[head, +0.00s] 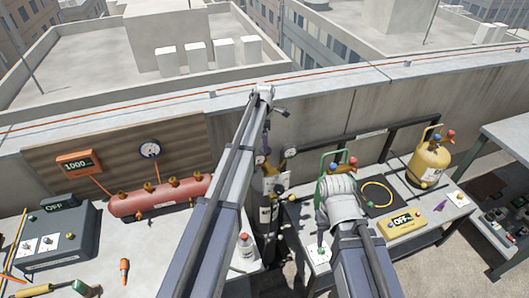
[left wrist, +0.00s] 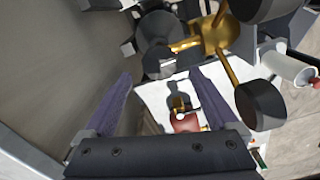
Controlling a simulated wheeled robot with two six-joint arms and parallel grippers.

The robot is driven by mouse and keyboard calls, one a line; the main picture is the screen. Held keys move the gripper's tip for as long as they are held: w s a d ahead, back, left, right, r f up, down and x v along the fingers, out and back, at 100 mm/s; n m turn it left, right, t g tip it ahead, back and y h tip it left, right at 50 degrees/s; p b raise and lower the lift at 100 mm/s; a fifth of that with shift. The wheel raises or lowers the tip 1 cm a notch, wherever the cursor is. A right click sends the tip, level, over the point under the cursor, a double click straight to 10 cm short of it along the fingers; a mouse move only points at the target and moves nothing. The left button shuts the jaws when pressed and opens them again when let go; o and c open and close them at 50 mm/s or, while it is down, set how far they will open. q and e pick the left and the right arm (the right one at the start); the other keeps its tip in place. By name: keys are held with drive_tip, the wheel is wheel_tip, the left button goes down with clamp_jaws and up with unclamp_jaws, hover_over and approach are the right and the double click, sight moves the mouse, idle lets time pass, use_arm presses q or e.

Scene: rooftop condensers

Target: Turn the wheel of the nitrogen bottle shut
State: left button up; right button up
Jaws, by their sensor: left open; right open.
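The nitrogen bottle (head: 267,222) is the dark cylinder standing in the gap between two benches, with gauges and brass fittings at its top, partly behind my left arm. In the left wrist view, my left gripper (left wrist: 160,76) is open and empty. A dark round part (left wrist: 155,34), which looks like the bottle's wheel, lies just beyond its fingertips, apart from them. Brass fittings (left wrist: 217,38) and black gauges (left wrist: 261,104) are to its right. In the head view the left fingers are hidden. My right gripper (head: 322,218) is open, low over the right bench, mostly covered by its arm.
The left bench (head: 92,278) carries a red manifold (head: 160,197), a grey box (head: 60,240) and tools. A parapet wall (head: 350,107) runs behind.

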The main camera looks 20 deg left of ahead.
use_arm(q)
wheel_tip(320, 180, down, 4)
drive_tip(key=b, duration=0.2)
drive_tip(key=shift+r+b, duration=0.1)
drive_tip(key=shift+b, duration=0.25)
drive_tip(key=c, duration=1.4)
drive_tip(key=shift+o, duration=0.2)
